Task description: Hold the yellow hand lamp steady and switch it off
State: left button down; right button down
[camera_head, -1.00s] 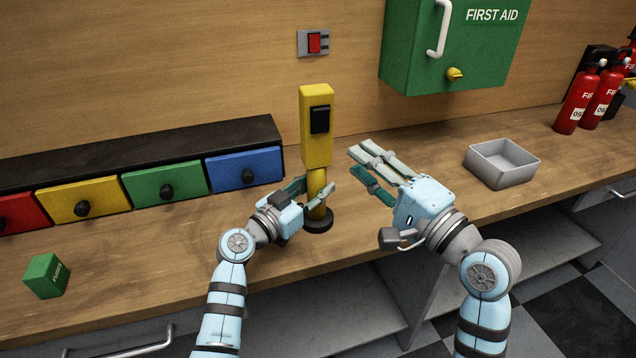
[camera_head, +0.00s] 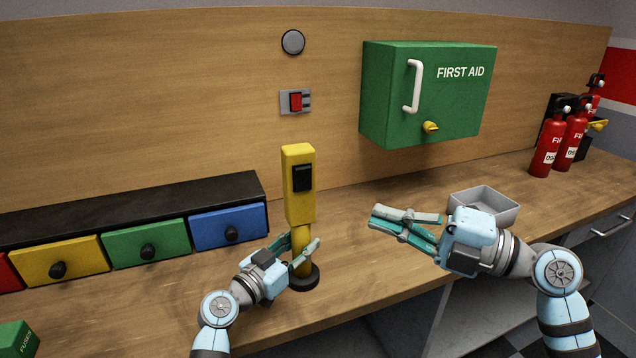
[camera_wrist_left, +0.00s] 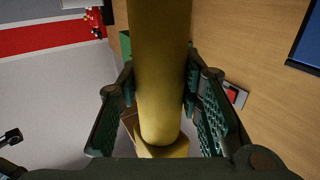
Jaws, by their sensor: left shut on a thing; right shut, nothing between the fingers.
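The yellow hand lamp (camera_head: 299,190) stands upright on the bench on a round dark base (camera_head: 304,279). A black switch panel (camera_head: 302,177) is on the front of its head. My left gripper (camera_head: 298,248) is shut around the lamp's lower handle. In the left wrist view the yellow handle (camera_wrist_left: 160,90) runs between its two finger pads. My right gripper (camera_head: 372,217) is shut and empty, to the right of the lamp and apart from it, fingers pointing left. Whether the lamp is lit cannot be seen.
Coloured drawers (camera_head: 147,243) stand at the left, and a green fuse box (camera_head: 18,340) lies at the front left. A grey tray (camera_head: 486,203) is behind my right gripper. The green first aid cabinet (camera_head: 425,95) and a red switch (camera_head: 296,102) are on the wall. Fire extinguishers (camera_head: 550,147) stand at right.

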jog(key=shift+n, duration=0.4)
jog(key=shift+a, duration=0.1)
send_near(303, 179)
jog(key=s+a+r, duration=0.2)
jog(key=s+a, duration=0.1)
jog(key=a, duration=0.1)
jog(key=shift+w+a, duration=0.4)
jog(key=shift+w, duration=0.35)
jog(key=shift+w+a, duration=0.4)
jog(key=shift+w, duration=0.3)
jog(key=shift+w+a, duration=0.4)
jog(key=shift+w, duration=0.35)
